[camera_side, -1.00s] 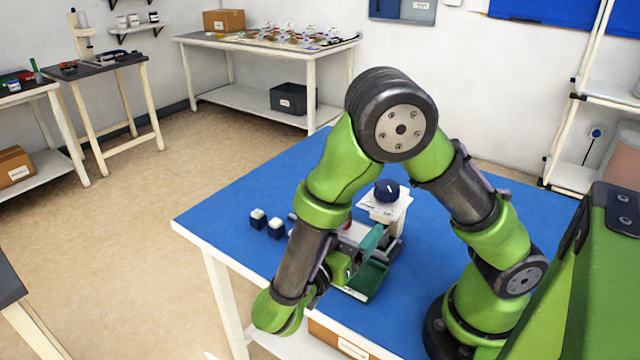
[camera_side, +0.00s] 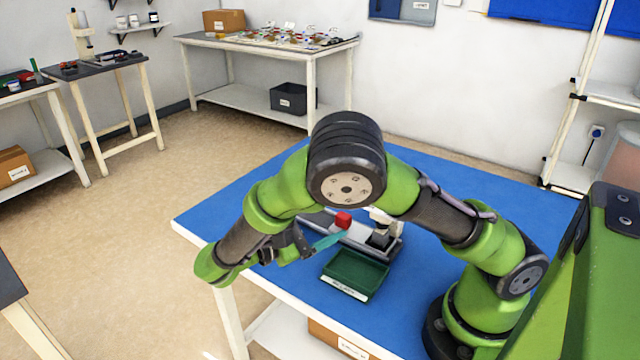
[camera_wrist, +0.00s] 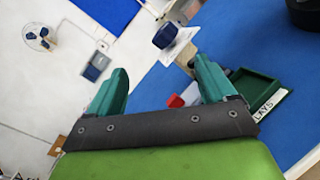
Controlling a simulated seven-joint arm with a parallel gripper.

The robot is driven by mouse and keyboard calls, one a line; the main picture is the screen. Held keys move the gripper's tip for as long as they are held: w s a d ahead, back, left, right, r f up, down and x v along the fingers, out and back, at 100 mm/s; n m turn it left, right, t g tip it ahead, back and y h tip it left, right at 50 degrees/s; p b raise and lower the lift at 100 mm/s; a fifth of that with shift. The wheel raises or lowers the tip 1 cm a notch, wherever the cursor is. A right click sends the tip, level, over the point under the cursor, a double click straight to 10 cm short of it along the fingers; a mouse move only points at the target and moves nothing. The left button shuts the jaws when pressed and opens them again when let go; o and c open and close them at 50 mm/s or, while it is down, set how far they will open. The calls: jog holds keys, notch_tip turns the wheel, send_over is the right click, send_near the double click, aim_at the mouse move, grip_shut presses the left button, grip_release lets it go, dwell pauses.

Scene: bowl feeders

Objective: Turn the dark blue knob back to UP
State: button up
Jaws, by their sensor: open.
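The dark blue knob (camera_wrist: 167,36) shows at the top middle of the wrist view, on a white labelled plate (camera_wrist: 179,47). Its pointer direction is too small to tell. In the side view my elbow hides the knob; only the lower part of its white stand (camera_side: 384,219) shows. My gripper (camera_wrist: 160,72) is open with nothing between its teal fingers. In the side view my gripper (camera_side: 328,241) is at the left of the feeder, apart from the knob's stand, and largely seen edge-on.
A red block (camera_side: 343,219) sits on the grey feeder beside the stand, near my fingers. A green tray (camera_side: 355,272) with a white label lies in front, on the blue table top (camera_side: 420,300). The table's front left edge is close below my wrist.

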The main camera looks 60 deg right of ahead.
jog(key=s+d+n, duration=0.2)
jog(key=d, duration=0.3)
jog(key=s+d+n, duration=0.2)
jog(key=d, duration=0.3)
jog(key=s+d+n, duration=0.2)
jog(key=d+n, duration=0.1)
jog(key=d, duration=0.2)
jog(key=shift+d+r, duration=0.1)
jog(key=shift+d, duration=0.1)
jog(key=c, duration=1)
jog(key=shift+n+t, duration=0.8)
jog(key=shift+t, duration=0.2)
